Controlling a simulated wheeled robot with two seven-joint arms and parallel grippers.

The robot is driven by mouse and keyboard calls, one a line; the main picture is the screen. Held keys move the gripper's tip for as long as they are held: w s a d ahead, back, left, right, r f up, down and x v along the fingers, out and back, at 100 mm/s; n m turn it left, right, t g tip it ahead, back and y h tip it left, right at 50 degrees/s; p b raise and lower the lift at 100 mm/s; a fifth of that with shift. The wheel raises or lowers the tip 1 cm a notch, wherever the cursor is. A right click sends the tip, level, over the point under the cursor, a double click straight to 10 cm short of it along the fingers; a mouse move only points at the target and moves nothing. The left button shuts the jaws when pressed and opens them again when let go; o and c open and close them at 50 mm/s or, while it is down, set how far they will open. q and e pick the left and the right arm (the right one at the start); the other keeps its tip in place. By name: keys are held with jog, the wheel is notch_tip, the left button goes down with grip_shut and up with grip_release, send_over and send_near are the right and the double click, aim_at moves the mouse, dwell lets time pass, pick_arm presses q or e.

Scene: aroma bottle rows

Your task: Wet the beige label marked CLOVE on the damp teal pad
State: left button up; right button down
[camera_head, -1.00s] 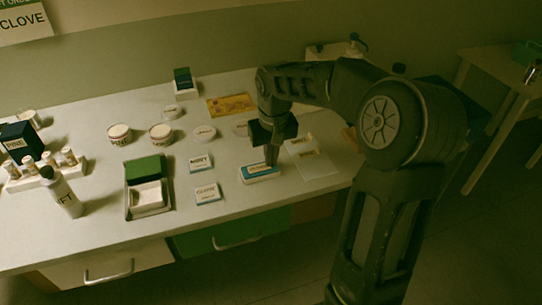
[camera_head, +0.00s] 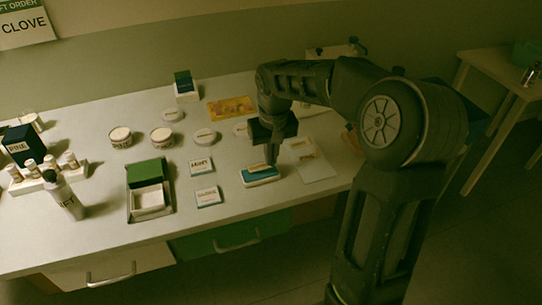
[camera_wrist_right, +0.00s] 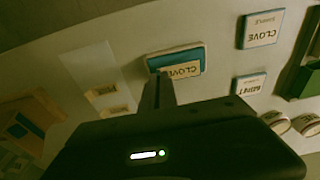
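The teal pad (camera_head: 262,180) lies in a white tray near the table's front edge; it also shows in the right wrist view (camera_wrist_right: 158,64). The beige label marked CLOVE (camera_wrist_right: 181,72) is at my right fingertips over the pad. In the head view the label (camera_head: 257,168) looks tilted and slightly above the teal surface; whether an edge touches cannot be told. My right gripper (camera_head: 270,163) points down and is shut on the label. Its fingers (camera_wrist_right: 162,77) overlap the label's edge in the wrist view. My left gripper is out of view.
A white sheet (camera_head: 312,168) with beige labels lies right of the pad. Small cards (camera_head: 207,197) lie left of it. Farther left are a green-lidded box (camera_head: 148,172), round tins (camera_head: 120,137), and a spray bottle (camera_head: 65,199). A yellow card (camera_head: 231,108) lies behind.

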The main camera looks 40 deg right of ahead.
jog(key=shift+r+p, duration=1.75)
jog(key=shift+r, duration=0.9)
jog(key=shift+f, duration=0.1)
